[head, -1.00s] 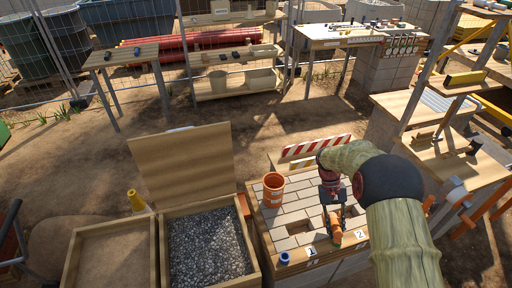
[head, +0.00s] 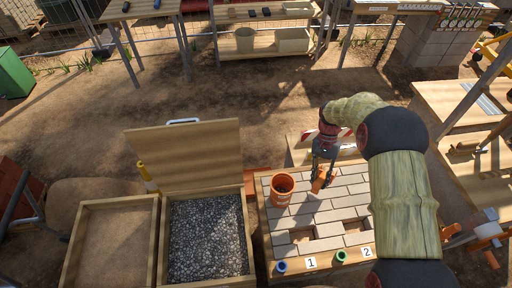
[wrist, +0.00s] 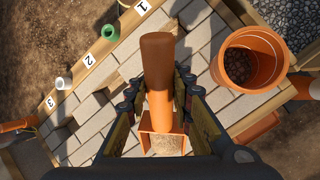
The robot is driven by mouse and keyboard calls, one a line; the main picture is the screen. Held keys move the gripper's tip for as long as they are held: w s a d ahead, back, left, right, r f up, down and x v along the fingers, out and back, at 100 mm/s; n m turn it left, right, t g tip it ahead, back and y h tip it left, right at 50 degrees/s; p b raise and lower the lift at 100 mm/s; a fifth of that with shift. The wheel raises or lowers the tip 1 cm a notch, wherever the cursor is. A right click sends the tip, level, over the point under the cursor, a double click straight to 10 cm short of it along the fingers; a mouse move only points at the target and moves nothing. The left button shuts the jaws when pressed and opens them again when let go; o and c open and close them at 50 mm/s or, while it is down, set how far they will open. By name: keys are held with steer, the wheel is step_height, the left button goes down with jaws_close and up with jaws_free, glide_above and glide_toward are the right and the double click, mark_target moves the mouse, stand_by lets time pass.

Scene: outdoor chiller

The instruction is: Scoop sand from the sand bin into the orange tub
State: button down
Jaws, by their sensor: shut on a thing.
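My gripper (head: 322,158) is shut on an orange scoop (head: 320,180) and holds it above the paved bench. In the wrist view the scoop's brown handle (wrist: 157,55) points up the picture between the fingers (wrist: 160,100), and tan grainy material shows at its orange pan (wrist: 166,144). The orange tub (head: 283,190) stands upright on the pavers, left of my gripper; the wrist view shows it too (wrist: 250,58), with dark brown inside. The sand bin (head: 80,245), a wooden box with a smooth tan fill, is at the lower left.
A gravel bin (head: 207,238) with a raised wooden lid (head: 186,160) stands between the sand bin and the bench. The bench (head: 310,205) has gaps in its pavers and blue (head: 281,267) and green (head: 340,256) rings at numbered labels. A striped barrier (head: 347,143) stands behind.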

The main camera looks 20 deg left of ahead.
steer(key=s+a+r+m+t+y+p, duration=0.1)
steer(key=s+a+r+m+p, duration=0.2)
steer(key=a, duration=0.6)
steer(key=s+a+r+m+t+y+p, duration=0.1)
steer(key=s+a+r+m+y+p, duration=0.1)
steer(key=a+r+m+p, duration=0.5)
steer(key=s+a+r+y+p, duration=0.1)
steer(key=s+a+r+p, duration=0.15)
steer(key=a, duration=0.85)
steer(key=w+d+r+g+y+b, duration=0.1)
steer(key=w+d+g+y+b, duration=0.2)
steer(key=w+d+y+b, duration=0.2)
steer(key=shift+d+r+y+b, duration=0.35)
steer(key=shift+d+y+b, duration=0.85)
steer(key=shift+d+b, duration=1.15)
step_height(320, 180, up, 7)
steer(key=t+h+p, duration=0.3)
steer(key=h+p, duration=0.4)
steer(key=p, duration=0.8)
